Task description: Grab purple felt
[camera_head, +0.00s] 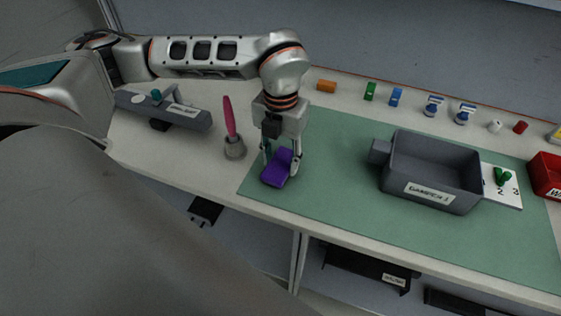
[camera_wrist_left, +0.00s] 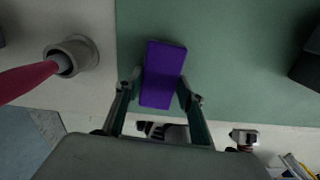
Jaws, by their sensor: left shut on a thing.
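The purple felt (camera_head: 276,171) is a small purple block at the left end of the green mat (camera_head: 330,205). My left gripper (camera_head: 281,164) points down over it, with one finger on each side. In the left wrist view the purple felt (camera_wrist_left: 163,75) lies between the two fingertips of my left gripper (camera_wrist_left: 162,98), and the gripper is shut on it. I cannot tell whether the felt touches the mat or is just above it. My right gripper does not show.
A pink-handled tool (camera_head: 229,118) stands in a grey round holder (camera_head: 235,148) just left of the gripper. A grey bin (camera_head: 432,194) stands on the mat to the right, with a red bin (camera_head: 546,176) beyond it. Several small coloured parts line the back. The mat between felt and grey bin is clear.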

